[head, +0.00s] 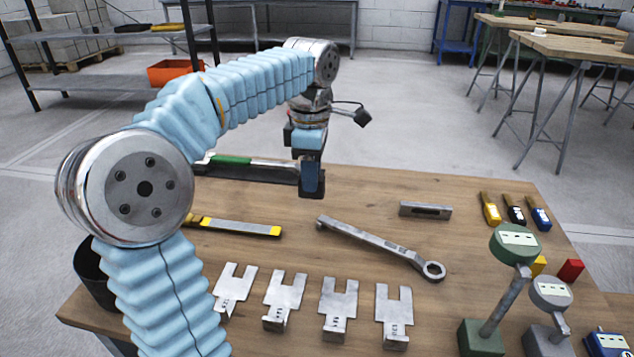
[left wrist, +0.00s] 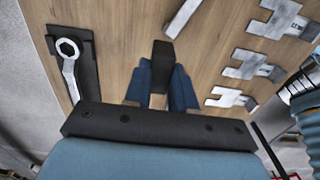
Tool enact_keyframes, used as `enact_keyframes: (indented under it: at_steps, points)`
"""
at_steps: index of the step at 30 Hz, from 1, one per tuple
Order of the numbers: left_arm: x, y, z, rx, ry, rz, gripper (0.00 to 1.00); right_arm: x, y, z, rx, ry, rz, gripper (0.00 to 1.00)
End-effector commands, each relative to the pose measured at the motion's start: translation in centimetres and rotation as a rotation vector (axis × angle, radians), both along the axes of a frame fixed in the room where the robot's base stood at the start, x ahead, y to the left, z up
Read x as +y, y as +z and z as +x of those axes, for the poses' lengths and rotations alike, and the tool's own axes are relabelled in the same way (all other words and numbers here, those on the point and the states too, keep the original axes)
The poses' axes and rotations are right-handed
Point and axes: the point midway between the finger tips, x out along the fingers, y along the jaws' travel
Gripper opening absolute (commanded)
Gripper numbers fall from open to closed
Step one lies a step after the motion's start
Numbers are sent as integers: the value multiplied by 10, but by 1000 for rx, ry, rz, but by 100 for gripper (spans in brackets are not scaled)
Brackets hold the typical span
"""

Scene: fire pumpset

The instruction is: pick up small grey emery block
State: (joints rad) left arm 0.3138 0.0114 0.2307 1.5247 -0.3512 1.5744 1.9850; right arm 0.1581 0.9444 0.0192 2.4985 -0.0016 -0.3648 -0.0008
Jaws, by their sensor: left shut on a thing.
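My left gripper (head: 311,190) hangs pointing down over the back middle part of the wooden table. In the left wrist view, its two blue fingers (left wrist: 162,90) are shut on a small dark grey block (left wrist: 163,60), which I take for the emery block. The block sticks out beyond the fingertips, and its lower part is hidden between them. In the head view the block is mostly hidden by the gripper, and I cannot tell its height over the table. My right gripper is in neither view.
On the table (head: 500,185) lie a long wrench (head: 375,245), a slotted metal bar (head: 425,210), a yellow-ended tool (head: 235,226) and several forked metal plates (head: 338,305). A dark tray (head: 245,174) is left of the gripper. Dial gauges (head: 514,243) stand at front right.

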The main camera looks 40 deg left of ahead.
Motion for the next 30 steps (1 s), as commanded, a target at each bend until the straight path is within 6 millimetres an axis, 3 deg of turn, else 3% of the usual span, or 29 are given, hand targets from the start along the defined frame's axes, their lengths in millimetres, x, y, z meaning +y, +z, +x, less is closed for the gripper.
enact_keyframes:
  at_steps: [3,9,15,21,30]
  points:
    - [-6,27,-20,-5,-1,2,0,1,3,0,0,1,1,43]
    - [-18,43,-62,-3,0,1,0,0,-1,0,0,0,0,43]
    - [-26,56,-90,-2,0,0,0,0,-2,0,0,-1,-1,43]
    - [-30,62,-103,0,-1,0,0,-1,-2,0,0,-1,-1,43]
    - [-31,63,-105,1,-1,0,0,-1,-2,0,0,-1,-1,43]
